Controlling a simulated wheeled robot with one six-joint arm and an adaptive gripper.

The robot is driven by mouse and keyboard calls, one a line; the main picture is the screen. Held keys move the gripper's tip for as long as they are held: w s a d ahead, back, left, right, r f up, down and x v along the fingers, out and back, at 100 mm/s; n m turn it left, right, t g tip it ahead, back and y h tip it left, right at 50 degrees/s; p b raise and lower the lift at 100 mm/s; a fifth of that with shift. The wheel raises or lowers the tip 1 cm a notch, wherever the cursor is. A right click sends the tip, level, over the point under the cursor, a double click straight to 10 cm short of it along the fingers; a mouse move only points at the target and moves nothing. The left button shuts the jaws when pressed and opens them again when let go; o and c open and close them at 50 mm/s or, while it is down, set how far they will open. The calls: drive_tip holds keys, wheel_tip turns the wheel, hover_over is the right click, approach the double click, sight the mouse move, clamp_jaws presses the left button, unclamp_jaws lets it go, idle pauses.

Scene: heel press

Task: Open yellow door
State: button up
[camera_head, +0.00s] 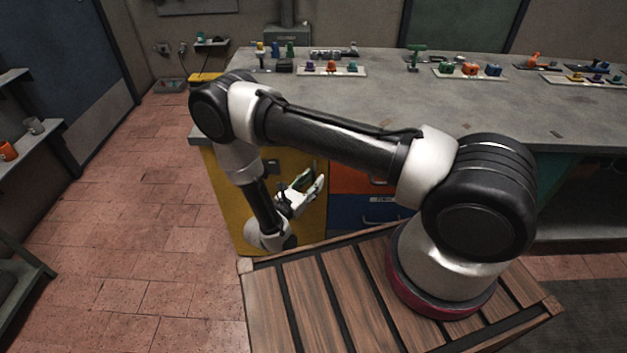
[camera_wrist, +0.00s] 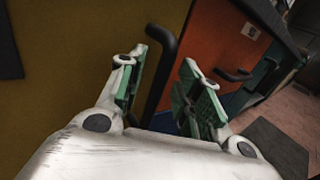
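The yellow door (camera_head: 232,205) is the left front panel of the workbench and looks shut. It fills the left of the wrist view (camera_wrist: 60,85). A dark vertical bar handle (camera_wrist: 163,75) stands near the door's right edge. My gripper (camera_wrist: 167,62) is open, with its green-padded fingers on either side of the handle. The handle appears nearer the left finger, and I cannot tell whether they touch. In the head view my gripper (camera_head: 308,184) is in front of the right part of the door, where the handle is hard to make out.
An orange drawer (camera_head: 348,181) and a blue drawer (camera_head: 372,215) adjoin the door on the right. The grey worktop (camera_head: 400,105) above carries several small parts. Brick-coloured floor (camera_head: 150,215) is clear to the left. Shelving (camera_head: 30,140) stands at the far left.

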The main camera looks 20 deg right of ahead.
drive_tip(key=shift+w+d, duration=0.4)
drive_tip(key=shift+d, duration=0.15)
drive_tip(key=shift+c, duration=0.2)
clamp_jaws()
drive_tip(key=shift+s, duration=0.1)
